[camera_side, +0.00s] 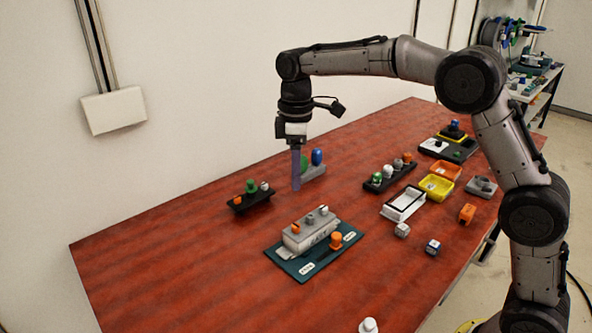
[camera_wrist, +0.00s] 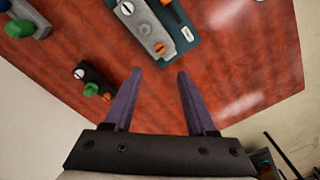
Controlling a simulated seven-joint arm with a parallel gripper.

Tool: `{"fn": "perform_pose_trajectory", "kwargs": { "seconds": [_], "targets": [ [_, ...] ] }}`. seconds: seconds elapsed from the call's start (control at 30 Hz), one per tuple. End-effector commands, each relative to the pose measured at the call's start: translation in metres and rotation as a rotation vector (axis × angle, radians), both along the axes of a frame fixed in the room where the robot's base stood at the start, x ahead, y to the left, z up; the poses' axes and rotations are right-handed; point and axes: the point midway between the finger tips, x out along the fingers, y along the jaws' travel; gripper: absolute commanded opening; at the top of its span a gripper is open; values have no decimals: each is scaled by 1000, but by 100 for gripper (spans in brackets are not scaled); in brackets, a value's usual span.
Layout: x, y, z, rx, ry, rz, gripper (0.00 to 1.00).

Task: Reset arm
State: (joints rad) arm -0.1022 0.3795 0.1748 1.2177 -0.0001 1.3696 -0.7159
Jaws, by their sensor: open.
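My gripper (camera_side: 296,170) points down above the back part of the red-brown table (camera_side: 160,270). In the wrist view its two purple fingers (camera_wrist: 158,88) are spread apart with only bare table between them. It holds nothing. In the side view the fingers overlap, so the gap does not show there. A small black rack with green and orange pegs (camera_side: 250,197) stands to the lower left of the fingers. A grey block on a teal base (camera_side: 284,261) lies in front of them. Things with blue and green tops (camera_side: 317,158) stand partly behind the fingers.
A white peg (camera_side: 368,325) stands at the front. The table's left part is clear.

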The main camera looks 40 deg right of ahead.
Motion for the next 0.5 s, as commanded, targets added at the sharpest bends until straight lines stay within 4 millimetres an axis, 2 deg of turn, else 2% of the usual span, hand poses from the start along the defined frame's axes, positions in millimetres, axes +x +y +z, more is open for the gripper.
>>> {"fn": "perform_pose_trajectory", "kwargs": {
  "seconds": [0.33, 0.43, 0.5],
  "targets": [
    [0, -1, 3, 0, -4, -2, 56],
    [-2, -4, 23, 5, -46, -8, 56],
    [-11, -8, 46, 8, -88, -15, 56]
  ]
}}
